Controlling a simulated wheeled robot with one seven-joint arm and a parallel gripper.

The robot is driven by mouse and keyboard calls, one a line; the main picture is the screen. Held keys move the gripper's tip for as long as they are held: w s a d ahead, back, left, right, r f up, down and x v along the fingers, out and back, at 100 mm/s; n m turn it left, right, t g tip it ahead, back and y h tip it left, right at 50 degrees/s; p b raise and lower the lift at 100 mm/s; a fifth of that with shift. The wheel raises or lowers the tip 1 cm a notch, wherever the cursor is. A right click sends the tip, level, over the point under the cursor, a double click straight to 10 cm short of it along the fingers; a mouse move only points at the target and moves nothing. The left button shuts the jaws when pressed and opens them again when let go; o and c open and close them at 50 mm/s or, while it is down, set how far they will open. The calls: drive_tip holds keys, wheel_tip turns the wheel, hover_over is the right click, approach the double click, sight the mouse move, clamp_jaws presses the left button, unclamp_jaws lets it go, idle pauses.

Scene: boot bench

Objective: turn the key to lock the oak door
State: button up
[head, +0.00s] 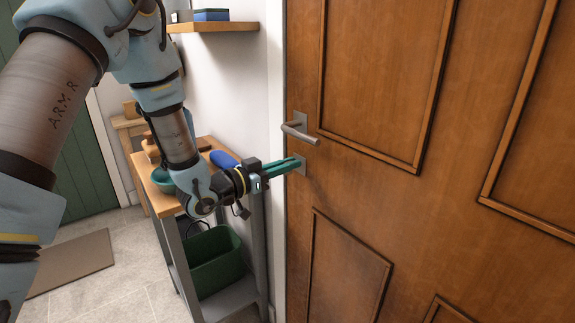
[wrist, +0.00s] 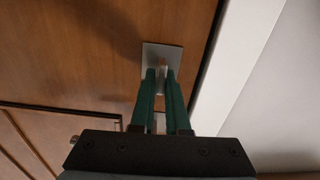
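The oak door (head: 410,210) is a brown panelled door, and it stands flush by the white frame in the head view. A metal lever handle (head: 300,131) sits on it, with a small square lock plate (head: 301,168) below. The plate also shows in the wrist view (wrist: 151,54). My gripper (head: 298,163) points at the plate, its teal fingertips right in front of it. In the wrist view my gripper's fingers (wrist: 161,74) stand a little apart with a narrow gap between them. The key is not clearly seen; a small greyish shape between the fingertips may be it, and contact cannot be told.
A narrow bench (head: 160,200) stands left of the door frame, with a blue item (head: 222,159) and a teal bowl (head: 162,180) on top. A green bin (head: 216,262) sits beneath. A wooden shelf (head: 215,27) hangs above. A mat (head: 75,262) lies on the floor.

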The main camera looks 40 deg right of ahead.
clamp_jaws()
drive_tip(key=shift+n, duration=0.4)
drive_tip(key=n, duration=0.3)
drive_tip(key=shift+w+n+p, duration=0.25)
drive_tip(key=shift+n+p, duration=0.15)
drive_tip(key=shift+w+f+n+p, duration=0.15)
drive_tip(key=shift+n+p, duration=0.55)
drive_tip(key=shift+n, duration=1.45)
drive_tip(key=shift+w+f+n+p, duration=0.15)
drive_tip(key=shift+n+p, duration=0.5)
drive_tip(key=shift+n, duration=1.45)
drive_tip(key=shift+f+n+p, duration=0.25)
drive_tip(key=shift+n+p, duration=0.45)
drive_tip(key=shift+n, duration=1.45)
